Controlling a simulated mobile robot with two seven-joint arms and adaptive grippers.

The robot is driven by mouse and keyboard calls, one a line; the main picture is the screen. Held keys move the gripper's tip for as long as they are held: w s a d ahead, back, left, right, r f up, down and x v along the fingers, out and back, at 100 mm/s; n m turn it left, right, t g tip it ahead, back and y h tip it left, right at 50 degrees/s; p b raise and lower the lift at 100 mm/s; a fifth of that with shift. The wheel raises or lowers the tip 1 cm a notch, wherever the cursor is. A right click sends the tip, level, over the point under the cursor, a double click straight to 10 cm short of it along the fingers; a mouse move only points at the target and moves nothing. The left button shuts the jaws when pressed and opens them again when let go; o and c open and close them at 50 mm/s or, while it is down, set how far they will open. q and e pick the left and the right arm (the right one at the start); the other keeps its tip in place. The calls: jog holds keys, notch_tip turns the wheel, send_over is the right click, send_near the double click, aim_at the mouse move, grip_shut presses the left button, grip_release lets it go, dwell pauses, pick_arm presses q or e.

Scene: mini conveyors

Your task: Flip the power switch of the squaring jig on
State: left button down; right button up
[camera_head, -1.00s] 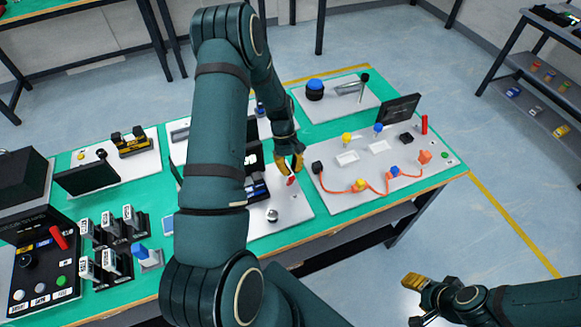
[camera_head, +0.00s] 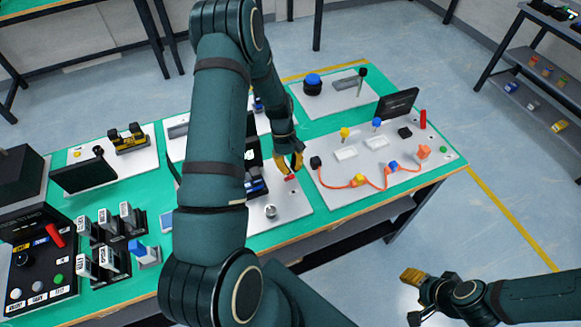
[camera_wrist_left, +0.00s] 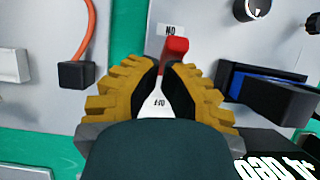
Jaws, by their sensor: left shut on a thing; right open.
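The squaring jig's power switch (camera_wrist_left: 175,50) is a red lever on a light grey panel. An ON label (camera_wrist_left: 170,30) lies beyond it and an OFF label (camera_wrist_left: 160,103) on the near side, both upside down in the left wrist view. In the head view the red lever (camera_head: 290,177) shows just below my left gripper (camera_head: 293,163). The lever's exact tilt is hard to tell. My right gripper (camera_head: 412,293) is open and empty, off the table at lower right.
A panel with an orange cable (camera_head: 376,186) and coloured knobs stands right of the switch. A round metal knob (camera_head: 270,211) is on the panel's near side. In the left wrist view, a black-and-blue block (camera_wrist_left: 262,92) sits close to the right finger.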

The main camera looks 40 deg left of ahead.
pick_arm(q)
jog(key=shift+w+a+f, duration=0.1)
jog(key=shift+w+a, duration=0.05)
jog(key=shift+a, duration=0.15)
jog(key=v, duration=1.2)
jog(key=shift+d, duration=0.1)
